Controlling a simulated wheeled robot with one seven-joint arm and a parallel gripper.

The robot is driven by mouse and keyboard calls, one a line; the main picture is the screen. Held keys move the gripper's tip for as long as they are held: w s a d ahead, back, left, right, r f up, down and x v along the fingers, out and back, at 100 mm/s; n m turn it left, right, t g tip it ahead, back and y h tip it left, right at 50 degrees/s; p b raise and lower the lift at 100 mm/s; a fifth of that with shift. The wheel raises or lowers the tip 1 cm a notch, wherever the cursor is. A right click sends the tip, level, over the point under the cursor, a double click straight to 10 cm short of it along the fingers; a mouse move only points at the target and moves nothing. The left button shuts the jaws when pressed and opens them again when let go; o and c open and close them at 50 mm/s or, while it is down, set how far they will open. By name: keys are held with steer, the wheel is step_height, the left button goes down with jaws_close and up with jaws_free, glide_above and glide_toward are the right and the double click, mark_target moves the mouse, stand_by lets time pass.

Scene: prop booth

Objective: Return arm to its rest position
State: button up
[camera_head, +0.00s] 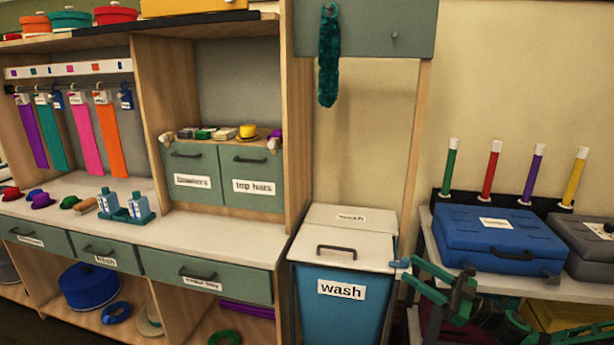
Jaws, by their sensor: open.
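My gripper (412,273) is at the lower right, with its green fingers pointing left toward the right edge of the wash bin (325,298). The fingers are apart, so it is open. A small light-blue piece (400,264) shows right at the fingertips; I cannot tell whether it belongs to the bin or touches the fingers. My green and black arm reaches in from the lower right corner, in front of the right-hand shelf.
A blue case (498,238) and a grey case (592,248) sit on the right shelf, with several upright coloured tubes behind. The bin's white lid (342,252) is down. A wooden cabinet with a white counter (215,236) fills the left. A teal fuzzy strip (328,62) hangs above the bin.

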steer(key=s+a+f+g+h, duration=0.3)
steer(key=s+a+f+g, duration=0.3)
steer(key=s+f+g, duration=0.2)
steer(key=s+d+f+m+g+h, duration=0.2)
steer(key=s+d+m+g+h, duration=0.15)
steer(key=s+h, duration=0.3)
steer(key=s+d+r+m+h, duration=0.4)
steer(key=s+d+r+m, duration=0.3)
steer(key=s, duration=0.4)
steer(key=s+d+r+m+h, duration=0.4)
steer(key=s+d+r+m, duration=0.2)
steer(key=s+r+m, duration=0.3)
step_height(320, 180, up, 3)
steer(key=shift+s+d+f, duration=0.2)
steer(key=shift+s+d, duration=0.2)
steer(key=shift+s, duration=0.45)
